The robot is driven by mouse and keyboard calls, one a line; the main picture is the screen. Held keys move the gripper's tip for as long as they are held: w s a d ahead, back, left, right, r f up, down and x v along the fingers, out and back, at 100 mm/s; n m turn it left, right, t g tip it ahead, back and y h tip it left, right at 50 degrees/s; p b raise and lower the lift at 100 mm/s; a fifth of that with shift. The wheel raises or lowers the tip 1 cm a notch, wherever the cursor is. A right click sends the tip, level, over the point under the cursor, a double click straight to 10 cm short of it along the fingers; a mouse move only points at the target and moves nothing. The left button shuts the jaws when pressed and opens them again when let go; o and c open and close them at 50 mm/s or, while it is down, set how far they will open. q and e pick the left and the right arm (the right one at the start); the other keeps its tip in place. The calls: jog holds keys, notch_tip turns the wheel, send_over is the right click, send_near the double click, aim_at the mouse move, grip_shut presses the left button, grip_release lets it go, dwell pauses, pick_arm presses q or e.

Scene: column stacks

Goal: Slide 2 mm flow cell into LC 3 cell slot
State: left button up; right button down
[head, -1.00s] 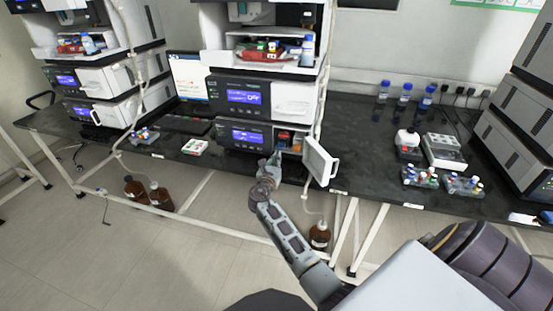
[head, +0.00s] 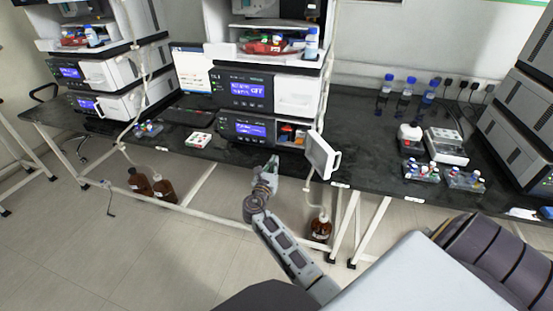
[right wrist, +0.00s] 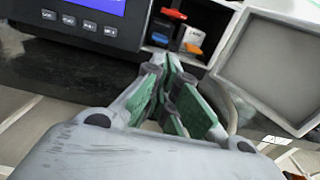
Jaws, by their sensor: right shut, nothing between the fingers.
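The lower detector module (head: 243,129) of the middle column stack has its small white door (head: 321,156) swung open to the right. Its open compartment (head: 291,134) holds small red, orange and white parts. The right wrist view shows a red part (right wrist: 173,14), a white block with an orange band (right wrist: 193,36) and a blue part (right wrist: 193,49) inside. I cannot tell which of these is the 2 mm flow cell. My right gripper (head: 272,162) is shut and empty, in front of and below the compartment. Its green-padded fingers (right wrist: 172,62) also show in the right wrist view. My left gripper is out of view.
The open door stands just right of my gripper. A white tube (head: 313,165) hangs beside it to a brown bottle (head: 320,228) on the floor. Vial racks (head: 421,172) stand on the bench at right.

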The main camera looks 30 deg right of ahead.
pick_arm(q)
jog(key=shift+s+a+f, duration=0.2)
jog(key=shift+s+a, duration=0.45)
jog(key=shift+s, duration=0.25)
pick_arm(e)
jog(key=v, duration=0.3)
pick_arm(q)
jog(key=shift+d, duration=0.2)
pick_arm(e)
jog(key=shift+w, duration=0.1)
